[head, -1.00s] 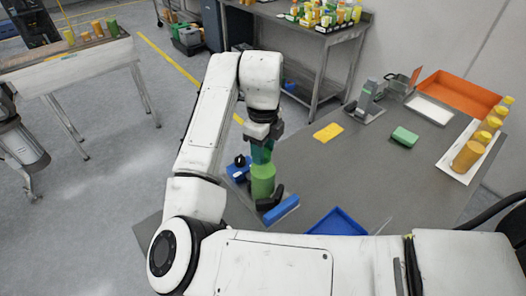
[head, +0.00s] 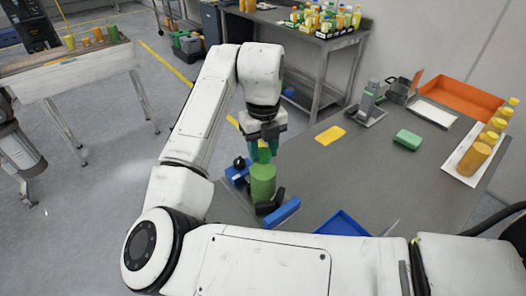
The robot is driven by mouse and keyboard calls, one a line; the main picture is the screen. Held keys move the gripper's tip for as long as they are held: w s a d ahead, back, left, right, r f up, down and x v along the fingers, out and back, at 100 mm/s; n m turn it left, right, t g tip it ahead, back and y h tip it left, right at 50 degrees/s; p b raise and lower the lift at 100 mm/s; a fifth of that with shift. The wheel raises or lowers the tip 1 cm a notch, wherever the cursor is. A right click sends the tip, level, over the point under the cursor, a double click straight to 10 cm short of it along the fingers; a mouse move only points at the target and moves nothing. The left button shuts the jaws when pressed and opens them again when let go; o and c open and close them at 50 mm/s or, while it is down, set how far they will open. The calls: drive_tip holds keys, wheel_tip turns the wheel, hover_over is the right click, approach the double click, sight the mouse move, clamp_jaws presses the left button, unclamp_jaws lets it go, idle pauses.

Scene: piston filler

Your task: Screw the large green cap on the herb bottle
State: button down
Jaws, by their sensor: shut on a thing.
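The herb bottle (head: 263,185) is a green cylinder standing upright at the near left part of the grey table. My gripper (head: 262,150) points down right above it, with teal fingers. It is shut on the large green cap (head: 264,156), which shows only partly between the fingers. The cap is at the bottle's top; I cannot tell how far it sits on the neck. A blue and black clamp holds the bottle's surroundings, with a blue part (head: 236,173) behind left and a blue bar (head: 281,212) in front.
A blue tray (head: 343,224) lies near the front edge. Amber bottles with yellow caps (head: 474,157) stand on a white tray by an orange bin (head: 463,97).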

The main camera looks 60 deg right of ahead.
drive_tip(key=shift+m, duration=0.5)
drive_tip(key=c, duration=0.5)
unclamp_jaws()
drive_tip(key=shift+c, duration=0.2)
drive_tip(key=shift+r+n+p, duration=0.15)
drive_tip(key=shift+n+p, duration=0.55)
drive_tip(key=shift+n, duration=0.4)
drive_tip(key=n+p, duration=0.3)
drive_tip(key=n, duration=0.2)
drive_tip(key=n+p, duration=0.3)
drive_tip(key=n, duration=0.2)
drive_tip(key=shift+n+p, duration=0.5)
drive_tip(key=shift+n, duration=0.9)
